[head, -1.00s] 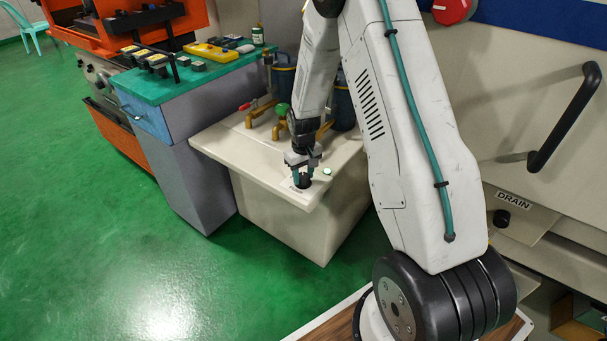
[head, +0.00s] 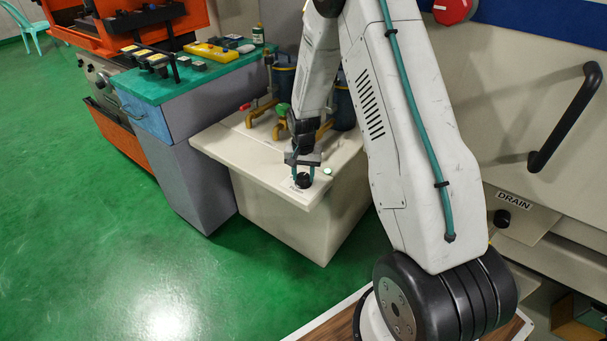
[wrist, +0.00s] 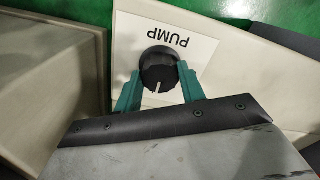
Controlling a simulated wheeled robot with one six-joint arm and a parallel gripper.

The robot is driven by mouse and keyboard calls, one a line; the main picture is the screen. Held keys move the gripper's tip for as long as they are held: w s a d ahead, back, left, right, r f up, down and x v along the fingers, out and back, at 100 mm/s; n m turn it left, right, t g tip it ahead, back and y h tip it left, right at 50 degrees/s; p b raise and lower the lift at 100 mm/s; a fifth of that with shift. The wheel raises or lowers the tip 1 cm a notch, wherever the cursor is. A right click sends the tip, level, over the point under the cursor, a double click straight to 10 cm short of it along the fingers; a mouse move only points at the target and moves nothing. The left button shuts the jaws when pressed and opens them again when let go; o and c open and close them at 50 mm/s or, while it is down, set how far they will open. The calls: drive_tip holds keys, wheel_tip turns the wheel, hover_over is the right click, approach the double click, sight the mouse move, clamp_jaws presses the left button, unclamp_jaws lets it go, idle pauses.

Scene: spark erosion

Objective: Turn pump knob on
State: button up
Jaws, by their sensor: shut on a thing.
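The black pump knob (wrist: 159,68) sits on a white label reading PUMP (wrist: 186,40), on the top of the cream tank (head: 250,154). A pale mark on the knob points toward the bottom of the wrist view. The knob also shows in the head view (head: 303,181). My gripper (wrist: 158,82) has one teal finger on each side of the knob and is shut on it. The gripper points down at the tank's front corner in the head view (head: 303,176).
A grey cabinet with a teal top (head: 190,85) is on the left. Green floor is clear in front.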

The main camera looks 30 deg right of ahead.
sight(303, 176)
drive_tip(key=shift+w, duration=0.1)
idle(0.3)
drive_tip(key=o, duration=1)
drive_tip(key=shift+c, duration=0.2)
wheel_tip(303, 176, up, 8)
drive_tip(key=shift+f, duration=0.1)
